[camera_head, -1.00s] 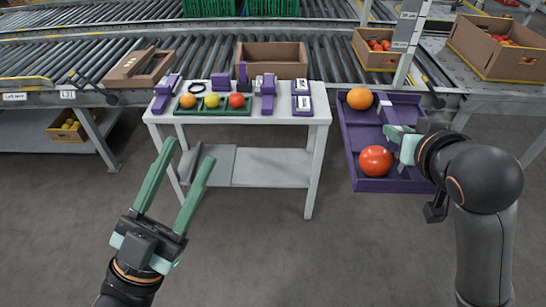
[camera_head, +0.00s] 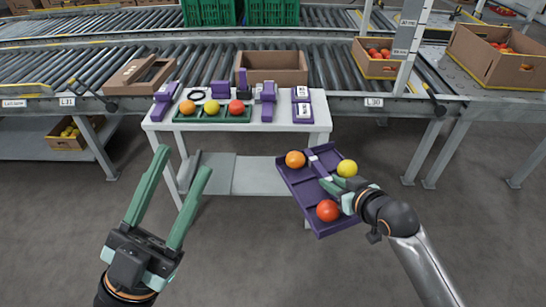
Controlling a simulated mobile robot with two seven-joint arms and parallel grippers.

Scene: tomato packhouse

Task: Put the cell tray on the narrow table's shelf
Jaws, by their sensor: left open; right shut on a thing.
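The purple cell tray (camera_head: 309,204) hangs tilted in front of the right end of the narrow table (camera_head: 240,126), covering part of its right front leg. An orange tomato (camera_head: 295,159), a yellow tomato (camera_head: 347,168) and a red tomato (camera_head: 328,210) sit in it. My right gripper (camera_head: 330,184) is shut on the tray's middle bar. The grey shelf (camera_head: 262,176) lies below the tabletop; its right end is hidden by the tray. A grey panel stands at its left. My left gripper (camera_head: 183,165) is open and empty, in front of the table's left side.
On the tabletop are a green tray (camera_head: 213,117) with orange, yellow and red tomatoes, several purple tools, a black ring (camera_head: 196,95) and white-labelled purple blocks (camera_head: 303,104). A cardboard box (camera_head: 273,66) sits on the roller conveyor behind. The floor in front is clear.

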